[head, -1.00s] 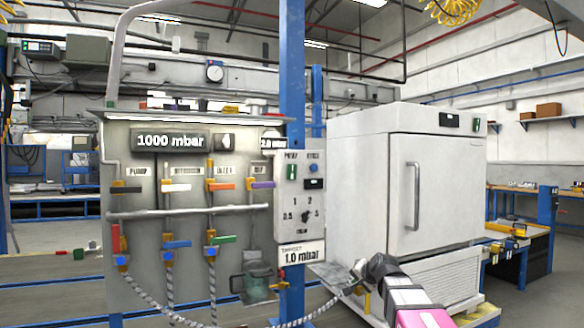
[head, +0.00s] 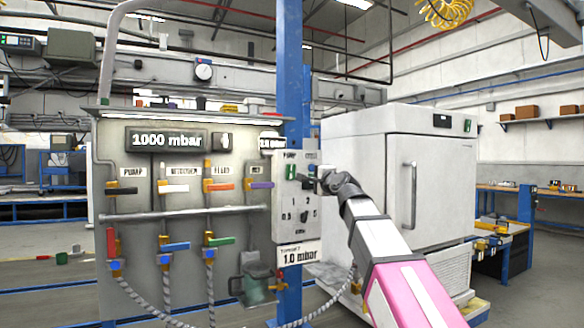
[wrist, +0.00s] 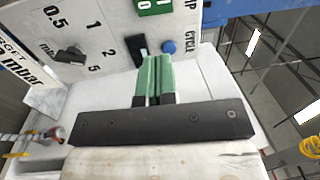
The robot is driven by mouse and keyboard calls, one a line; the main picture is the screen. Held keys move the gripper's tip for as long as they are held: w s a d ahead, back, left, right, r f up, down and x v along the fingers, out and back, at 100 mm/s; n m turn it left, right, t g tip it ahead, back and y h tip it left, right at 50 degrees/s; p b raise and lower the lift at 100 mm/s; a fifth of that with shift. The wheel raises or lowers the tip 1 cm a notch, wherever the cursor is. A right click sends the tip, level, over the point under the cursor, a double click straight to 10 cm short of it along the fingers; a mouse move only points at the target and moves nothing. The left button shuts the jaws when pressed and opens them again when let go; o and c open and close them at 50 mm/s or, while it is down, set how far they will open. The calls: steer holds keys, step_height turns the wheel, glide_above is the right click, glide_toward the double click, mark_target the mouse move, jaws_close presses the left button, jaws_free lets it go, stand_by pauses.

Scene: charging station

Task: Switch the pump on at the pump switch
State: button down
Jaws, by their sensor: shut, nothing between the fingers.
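The pump switch (head: 291,172) is a small green rocker under the word PUMP, at the upper left of the grey control panel (head: 284,235). In the wrist view the pump switch (wrist: 155,5) shows at the top edge, partly cut off, with white marks on it. My gripper (head: 316,182) is in front of the panel, just right of and slightly below the switch. In the wrist view my gripper (wrist: 154,60) has its green fingers together and empty, pointing at the panel below the switch. I cannot tell whether the fingertips touch the panel.
A blue cycle button (wrist: 168,46) and a black part (wrist: 140,46) are close to the fingertips. A dial (wrist: 70,55) is at the left. The white cabinet (head: 360,180) stands right behind my arm. The valve board (head: 140,235), with coloured handles, is left of the panel.

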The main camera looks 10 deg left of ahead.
mark_target(294, 165)
steer(key=shift+s+a+r, duration=0.15)
steer(key=shift+r, duration=0.3)
steer(key=shift+s+a+r, duration=0.1)
steer(key=shift+r, duration=0.35)
steer(key=x, duration=1.4)
steer(key=shift+r, duration=0.15)
steer(key=shift+w+a+r, duration=0.2)
steer(key=shift+w+a, duration=0.05)
steer(key=shift+w, duration=0.05)
steer(key=shift+s+d+f, duration=0.1)
steer(key=shift+s+d, duration=0.15)
steer(key=s+d+r, duration=0.2)
steer(key=s+d, duration=0.6)
steer(key=s, duration=0.2)
steer(key=shift+s, duration=0.4)
steer(key=shift+f, duration=0.15)
